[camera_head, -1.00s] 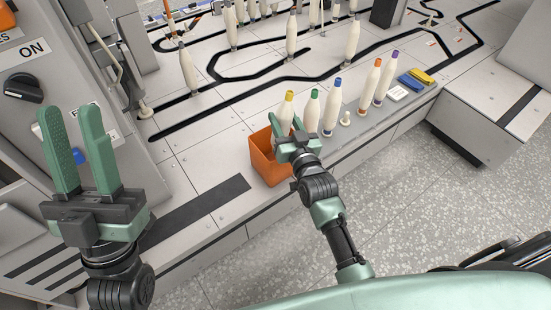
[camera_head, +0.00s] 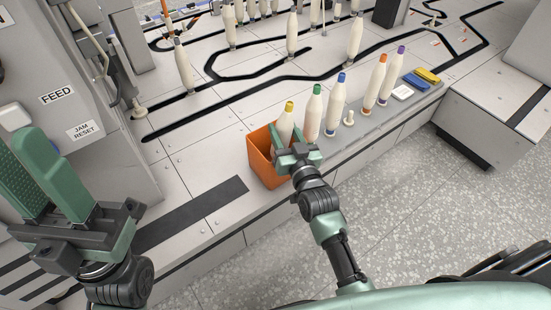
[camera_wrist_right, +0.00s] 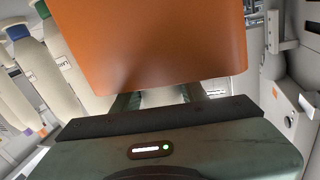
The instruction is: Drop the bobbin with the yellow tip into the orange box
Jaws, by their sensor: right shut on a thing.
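The bobbin with the yellow tip (camera_head: 286,123) stands nearly upright between the fingers of my right gripper (camera_head: 287,136), which is shut on it. In the head view its lower part is hidden by the orange box (camera_head: 264,163) and the gripper. The bobbin overlaps the box's right side; how deep it sits in the box I cannot tell. In the right wrist view the box (camera_wrist_right: 150,45) fills the upper middle, and a pale piece of the bobbin (camera_wrist_right: 164,97) shows between the fingers. My left gripper (camera_head: 28,160) is open and empty at the left edge.
Bobbins with green (camera_head: 314,112), blue (camera_head: 335,108), orange (camera_head: 374,84) and purple tips (camera_head: 393,78) stand along the ledge to the right. A small white peg (camera_head: 349,118) and coloured blocks (camera_head: 415,82) are there too. A grey machine panel (camera_head: 70,100) stands at the left.

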